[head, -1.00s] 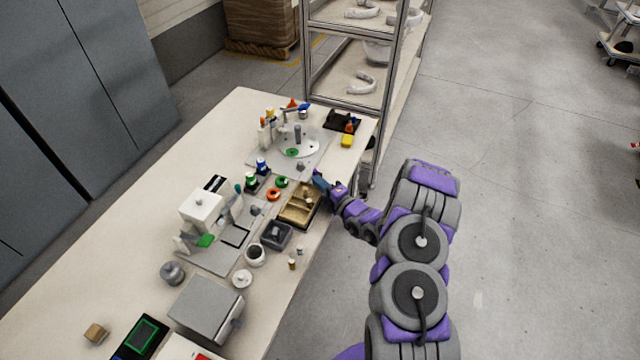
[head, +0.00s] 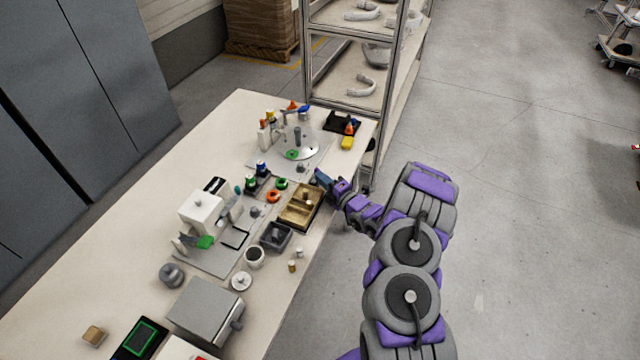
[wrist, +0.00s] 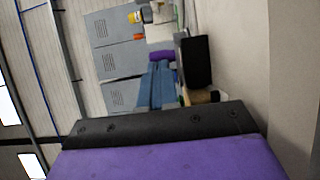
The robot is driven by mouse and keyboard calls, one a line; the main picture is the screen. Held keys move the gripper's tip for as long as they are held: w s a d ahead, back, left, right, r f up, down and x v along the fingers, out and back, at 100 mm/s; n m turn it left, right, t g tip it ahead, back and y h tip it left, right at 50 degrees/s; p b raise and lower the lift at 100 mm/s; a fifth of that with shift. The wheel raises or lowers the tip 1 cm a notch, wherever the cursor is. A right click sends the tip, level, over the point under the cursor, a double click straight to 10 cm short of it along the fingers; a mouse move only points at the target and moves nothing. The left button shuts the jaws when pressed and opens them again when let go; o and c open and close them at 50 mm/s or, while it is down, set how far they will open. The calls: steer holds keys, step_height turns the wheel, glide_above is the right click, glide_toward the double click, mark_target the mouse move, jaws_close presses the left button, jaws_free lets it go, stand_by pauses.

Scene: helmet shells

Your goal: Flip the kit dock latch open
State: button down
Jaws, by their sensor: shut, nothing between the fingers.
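My gripper (head: 320,178) is shut and empty at the right edge of the table, beside the far right corner of a tan compartment tray (head: 291,219). Whether it touches the tray is too small to tell. In the wrist view, the blue-grey gripper (wrist: 157,86) shows at the centre, beside a black block. No latch can be clearly made out in either view. It may be small or hidden by the gripper, and I cannot tell which item is the kit dock.
A metal shelf rack (head: 303,45) stands behind the table's far end.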

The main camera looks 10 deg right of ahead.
steer(key=shift+s, duration=0.45)
steer(key=s, duration=0.1)
steer(key=s+a+p, duration=0.1)
steer(key=s, duration=0.1)
steer(key=p+v, duration=0.2)
steer(key=v, duration=0.7)
steer(key=shift+s, duration=0.35)
